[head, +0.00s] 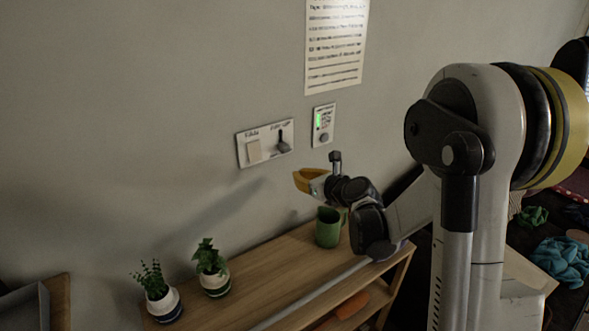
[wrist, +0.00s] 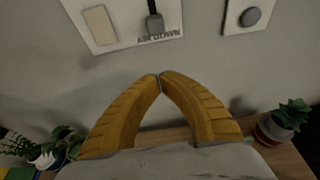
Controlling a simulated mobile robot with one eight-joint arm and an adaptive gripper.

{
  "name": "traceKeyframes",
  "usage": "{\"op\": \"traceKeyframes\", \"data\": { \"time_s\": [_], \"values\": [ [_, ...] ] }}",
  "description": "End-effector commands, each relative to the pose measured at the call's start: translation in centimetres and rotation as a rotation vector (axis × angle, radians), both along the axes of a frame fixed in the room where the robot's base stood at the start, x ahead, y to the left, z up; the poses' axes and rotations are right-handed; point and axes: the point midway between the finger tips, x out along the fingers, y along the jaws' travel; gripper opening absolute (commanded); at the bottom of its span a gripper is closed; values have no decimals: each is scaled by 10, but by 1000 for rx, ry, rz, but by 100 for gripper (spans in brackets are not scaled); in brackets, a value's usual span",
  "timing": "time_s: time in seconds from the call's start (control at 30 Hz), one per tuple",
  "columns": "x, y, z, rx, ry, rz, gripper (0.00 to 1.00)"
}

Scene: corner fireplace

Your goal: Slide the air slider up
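A white wall panel (head: 246,155) carries a beige rocker switch (head: 254,151) on its left and the air slider (head: 284,146) on its right. The slider's dark knob sits low in its track. In the wrist view the slider (wrist: 155,24) shows at the top, just above printed letters that read "AIR DOWN". My gripper (head: 299,177) has yellow fingers and hangs in front of the wall, below the panel. In the wrist view the fingertips of my gripper (wrist: 160,76) meet, with nothing between them. They are below the slider and apart from it.
A second panel (head: 324,117) with a green light and a round knob (head: 323,138) is to the right. A paper sheet (head: 335,45) hangs above. A wooden shelf (head: 285,265) below holds a green mug (head: 328,228) and two potted plants (head: 162,303) (head: 214,284).

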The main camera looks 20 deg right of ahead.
Motion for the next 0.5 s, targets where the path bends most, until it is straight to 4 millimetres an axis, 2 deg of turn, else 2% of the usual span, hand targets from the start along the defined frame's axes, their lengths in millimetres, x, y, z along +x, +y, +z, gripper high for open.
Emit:
{"op": "traceKeyframes", "data": {
  "time_s": [0.43,0.5],
  "values": [
    [82,28,-32,-1,0,3,0],
    [79,26,-14,-1,0,1,0]
  ]
}}
